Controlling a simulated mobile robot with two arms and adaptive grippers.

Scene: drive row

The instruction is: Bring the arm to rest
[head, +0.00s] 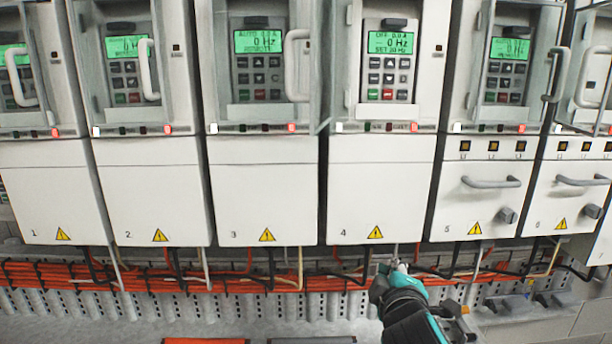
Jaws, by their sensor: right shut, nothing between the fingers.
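My right gripper (393,267) is at the bottom, right of centre, just below drive 4 (376,190) and in front of the orange cable run. Its fingers are shut with nothing seen between them. My left gripper is not in view. Drive 4's display (391,42) reads OFF and 0 Hz with a set line of 20 Hz. No clear cover lies over its keypad (389,78), and a clear panel stands nearly edge-on at its left side. Drive 3's display (258,41) reads AUTO and 0 Hz.
Drive 2 (150,190), drive 1 (55,200), drive 5 (478,195) and drive 6 (566,195) stand alongside, with protruding cover handles. Drives 5 and 6 have drawer handles and knobs. Orange cables (230,283) run below in slotted trunking.

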